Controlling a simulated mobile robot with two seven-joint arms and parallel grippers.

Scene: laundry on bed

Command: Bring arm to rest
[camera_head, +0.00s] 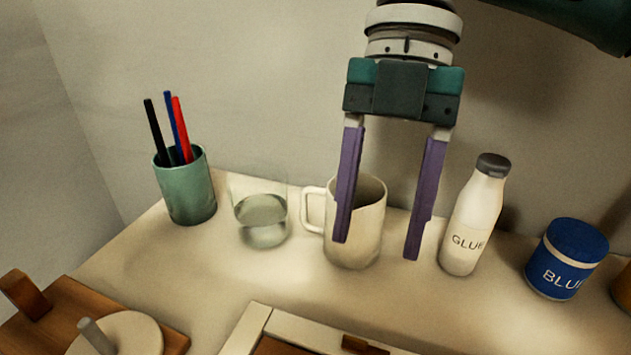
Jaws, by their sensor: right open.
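My right gripper (377,250) hangs in the upper middle of the head view, its two purple fingers pointing down and spread apart. It is open and holds nothing that I can see. One finger overlaps the front of a white mug (366,232) in the picture, and the other is to the right of the mug, before the gap beside the glue bottle. I cannot tell whether a finger touches the mug. My left gripper is not in view.
On the pale tabletop (200,262) stand a green pen cup (188,192), a glass of clear liquid (262,215), a glue bottle (472,222) and a blue jar (566,260). A wooden board (50,322) and a framed tray (300,325) lie in front. The wall is behind.

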